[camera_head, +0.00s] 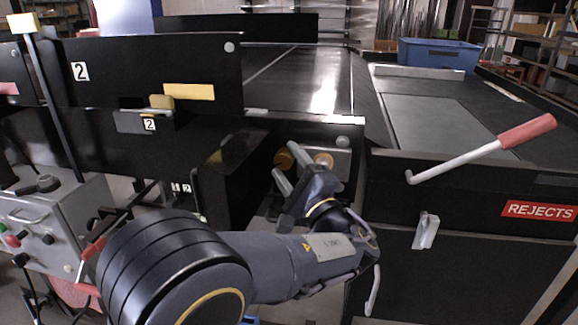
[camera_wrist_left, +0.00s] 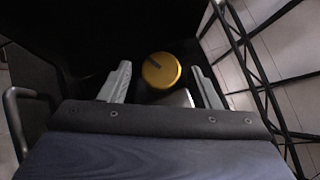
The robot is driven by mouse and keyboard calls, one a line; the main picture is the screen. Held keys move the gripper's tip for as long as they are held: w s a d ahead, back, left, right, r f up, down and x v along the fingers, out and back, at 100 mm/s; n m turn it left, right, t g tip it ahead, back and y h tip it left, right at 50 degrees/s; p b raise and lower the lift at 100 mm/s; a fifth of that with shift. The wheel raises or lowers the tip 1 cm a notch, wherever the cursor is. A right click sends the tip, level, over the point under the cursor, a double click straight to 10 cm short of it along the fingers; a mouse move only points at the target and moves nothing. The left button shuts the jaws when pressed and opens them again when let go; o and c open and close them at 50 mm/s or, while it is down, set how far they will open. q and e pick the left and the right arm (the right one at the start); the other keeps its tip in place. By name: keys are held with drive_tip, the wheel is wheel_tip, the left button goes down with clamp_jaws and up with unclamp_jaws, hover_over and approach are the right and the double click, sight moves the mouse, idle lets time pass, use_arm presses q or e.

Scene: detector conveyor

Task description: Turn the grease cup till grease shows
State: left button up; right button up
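The grease cup (camera_head: 284,159) is a round brass-yellow cap low on the dark conveyor frame in the head view. In the left wrist view the yellow cap (camera_wrist_left: 161,70) has a dark line across its face. My left gripper (camera_head: 286,163) points at it with its two pale fingers apart. In the wrist view the cap appears between the open fingertips, with a gap on each side. I cannot tell how far beyond the tips it is. No grease can be made out. My right gripper is not in view.
A second, copper-coloured round part (camera_head: 325,159) sits just right of the cup. A red-handled lever (camera_head: 490,147) juts out above the REJECTS sign (camera_head: 540,210). A grey control box (camera_head: 50,230) stands at the left. A blue bin (camera_head: 438,53) rests at the back right.

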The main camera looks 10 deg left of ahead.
use_arm(q)
drive_tip(key=shift+s, duration=0.1)
drive_tip(key=v, duration=0.7)
drive_tip(key=shift+s+d+f+b, duration=0.2)
drive_tip(key=shift+d+b, duration=0.05)
drive_tip(key=shift+b, duration=0.2)
